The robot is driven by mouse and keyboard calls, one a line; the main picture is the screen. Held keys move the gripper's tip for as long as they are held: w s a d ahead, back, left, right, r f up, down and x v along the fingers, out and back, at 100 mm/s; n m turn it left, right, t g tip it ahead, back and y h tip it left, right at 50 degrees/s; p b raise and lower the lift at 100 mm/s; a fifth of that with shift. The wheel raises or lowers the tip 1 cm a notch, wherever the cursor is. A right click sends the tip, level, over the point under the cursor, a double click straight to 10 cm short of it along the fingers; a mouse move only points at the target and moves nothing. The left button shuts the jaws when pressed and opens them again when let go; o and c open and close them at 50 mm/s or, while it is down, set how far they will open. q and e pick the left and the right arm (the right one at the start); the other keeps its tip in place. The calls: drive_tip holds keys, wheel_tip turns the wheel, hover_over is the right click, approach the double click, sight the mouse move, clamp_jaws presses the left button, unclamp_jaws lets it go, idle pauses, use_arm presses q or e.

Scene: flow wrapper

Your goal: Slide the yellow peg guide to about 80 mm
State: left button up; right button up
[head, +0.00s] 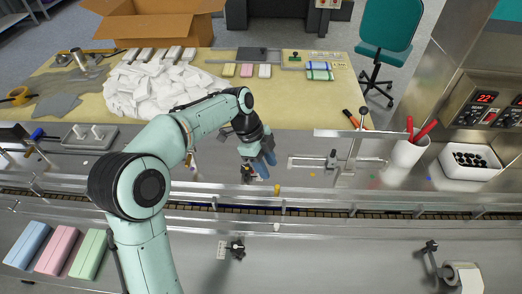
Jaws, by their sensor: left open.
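A small yellow peg (277,189) stands at the far edge of the long conveyor channel, near the middle of the head view. My left gripper (264,164) is open, with its blue fingers pointing down just up and left of the yellow peg and apart from it. A small dark fitting (247,174) shows beside the fingers and is partly covered by them. I cannot tell whether the fingers touch it. A scale reading for the guide is too small to make out. My right gripper is out of view.
A near-side black knob (236,246) sits beside a small pale plate. A slotted bracket (330,162) with an upright post stands to the right. A white cup (405,152) holds red-handled tools. Blue, pink and green blocks (57,250) lie at the lower left.

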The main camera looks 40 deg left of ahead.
use_arm(q)
drive_tip(key=v, duration=0.5)
drive_tip(key=shift+r, duration=0.15)
drive_tip(key=m+y+p, duration=0.2)
drive_tip(key=m+y, duration=0.2)
drive_tip(key=m, duration=0.5)
hover_over(277, 186)
drive_tip(key=shift+g, duration=0.3)
wheel_tip(277, 186, down, 12)
drive_tip(key=shift+f+b, duration=0.1)
drive_tip(key=shift+b, duration=1.1)
clamp_jaws()
